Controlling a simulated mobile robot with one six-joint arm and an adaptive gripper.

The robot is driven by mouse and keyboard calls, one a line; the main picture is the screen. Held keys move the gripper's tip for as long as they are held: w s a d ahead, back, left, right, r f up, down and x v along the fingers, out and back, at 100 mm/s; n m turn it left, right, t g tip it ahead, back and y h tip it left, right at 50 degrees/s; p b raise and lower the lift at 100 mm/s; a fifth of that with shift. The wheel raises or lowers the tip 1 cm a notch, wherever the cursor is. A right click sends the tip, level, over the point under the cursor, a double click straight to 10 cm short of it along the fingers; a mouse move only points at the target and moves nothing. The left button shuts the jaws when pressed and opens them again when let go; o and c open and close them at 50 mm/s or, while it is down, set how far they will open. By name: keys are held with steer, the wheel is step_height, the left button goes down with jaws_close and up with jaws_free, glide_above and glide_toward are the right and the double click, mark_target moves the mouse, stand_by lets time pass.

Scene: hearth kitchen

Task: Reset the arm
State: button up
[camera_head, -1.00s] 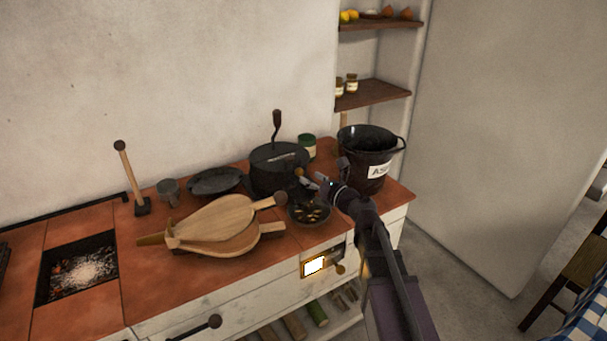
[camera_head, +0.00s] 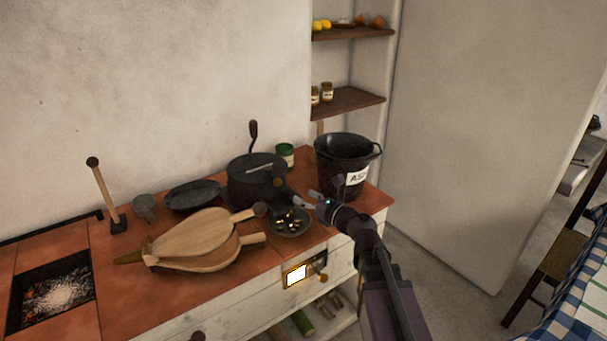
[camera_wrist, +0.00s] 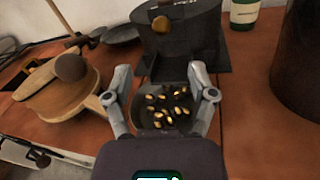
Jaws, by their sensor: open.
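My gripper (camera_head: 309,199) is at the front right of the counter, beside the ash bucket and just right of a small dark bowl (camera_head: 289,222). In the wrist view my gripper (camera_wrist: 162,100) is open, with its two fingers apart. The dark bowl (camera_wrist: 166,122) shows between and beyond the fingers, with several golden-brown pieces in it. Nothing is held between the fingers. I cannot tell whether a finger touches the bowl.
A black pot with a crank (camera_head: 256,180) stands behind the bowl. The black ash bucket (camera_head: 343,152) stands to the right. Wooden bellows (camera_head: 205,240) lie left of the bowl. An ember pit (camera_head: 52,292) is at the far left.

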steer(key=s+f+n+g, duration=0.1)
steer(key=f+n, duration=0.1)
steer(key=n, duration=0.1)
steer(key=s+f+n+g+h, duration=0.1)
steer(key=f+n+g, duration=0.1)
steer(key=n, duration=0.1)
steer(key=s+f+n+g, duration=0.1)
steer(key=s+f+n, duration=0.1)
steer(key=n, duration=0.1)
steer(key=shift+s+a+f+n+g, duration=0.1)
steer(key=shift+a+n+g, duration=0.25)
steer(key=shift+n+g, duration=0.05)
steer(key=s+d+f+n+g+h, duration=0.4)
steer(key=s+d+f+n+h, duration=0.3)
steer(key=n, duration=0.3)
steer(key=s+d+f+n+g+h, duration=0.4)
steer(key=s+d+f+n+h, duration=0.15)
steer(key=d+n, duration=0.3)
step_height(320, 180, up, 24)
steer(key=p, duration=2.4)
steer(key=shift+s+n+y, duration=0.35)
steer(key=shift+s, duration=0.05)
steer(key=shift+a, duration=0.15)
